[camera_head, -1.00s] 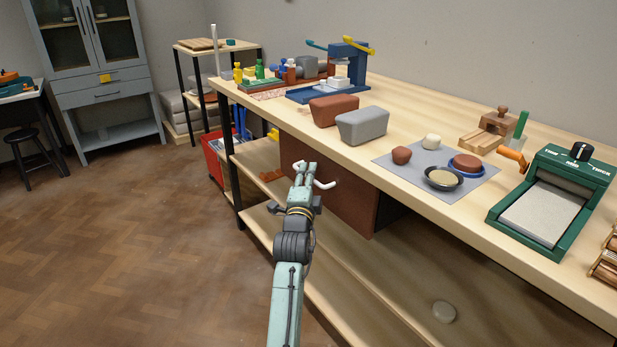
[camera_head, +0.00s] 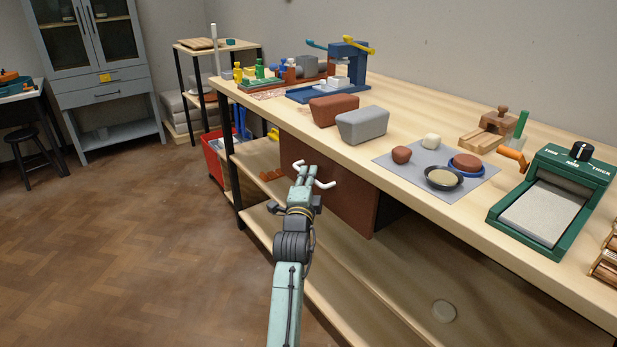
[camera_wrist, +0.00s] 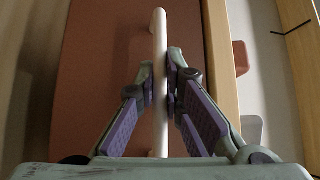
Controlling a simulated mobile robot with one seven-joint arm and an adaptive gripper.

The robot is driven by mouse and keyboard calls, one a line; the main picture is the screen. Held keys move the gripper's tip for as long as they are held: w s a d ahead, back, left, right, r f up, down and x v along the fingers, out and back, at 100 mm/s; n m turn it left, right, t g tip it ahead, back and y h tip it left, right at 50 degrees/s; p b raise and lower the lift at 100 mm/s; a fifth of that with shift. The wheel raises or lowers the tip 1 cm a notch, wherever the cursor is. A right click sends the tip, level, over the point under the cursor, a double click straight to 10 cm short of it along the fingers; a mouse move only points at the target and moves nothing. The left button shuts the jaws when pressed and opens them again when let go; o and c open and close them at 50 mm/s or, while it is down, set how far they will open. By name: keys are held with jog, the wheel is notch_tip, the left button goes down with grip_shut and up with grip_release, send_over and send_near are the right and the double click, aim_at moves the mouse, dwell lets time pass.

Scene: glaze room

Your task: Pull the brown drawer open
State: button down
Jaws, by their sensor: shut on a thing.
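The brown drawer (camera_head: 345,199) sits under the wooden workbench top, its front facing my arm. Its pale bar handle (camera_head: 325,185) stands out from the front. My gripper (camera_head: 304,172) is at the handle, with its fingers on either side of the bar. In the wrist view the handle (camera_wrist: 160,45) runs up the picture between the purple-padded fingers of my gripper (camera_wrist: 160,90), which is shut on it. The brown drawer front (camera_wrist: 100,70) fills the left of that view.
The bench top (camera_head: 300,140) above the drawer holds a brown block (camera_head: 333,109), a grey block (camera_head: 362,125) and a green slab roller (camera_head: 550,205). A lower shelf (camera_head: 400,285) runs below. The floor (camera_head: 130,240) to the left is clear.

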jog(key=s+a+b, duration=0.9)
jog(key=a+b, duration=0.1)
jog(key=a, duration=0.2)
jog(key=s+a+b, duration=0.9)
jog(key=a, duration=0.4)
jog(key=shift+s+a+b, duration=0.2)
jog(key=shift+s+b, duration=0.05)
jog(key=shift+b, duration=0.15)
jog(key=c, duration=1.7)
grip_release()
jog(key=shift+s+a+f, duration=0.15)
jog(key=shift+s+a, duration=0.05)
jog(key=shift+s, duration=1.05)
jog(key=shift+s+a+f, duration=0.15)
jog(key=shift+s+f, duration=0.05)
jog(key=shift+s, duration=1)
jog(key=shift+s+a+f, duration=0.15)
jog(key=shift+s+a, duration=0.05)
jog(key=shift+s, duration=1.05)
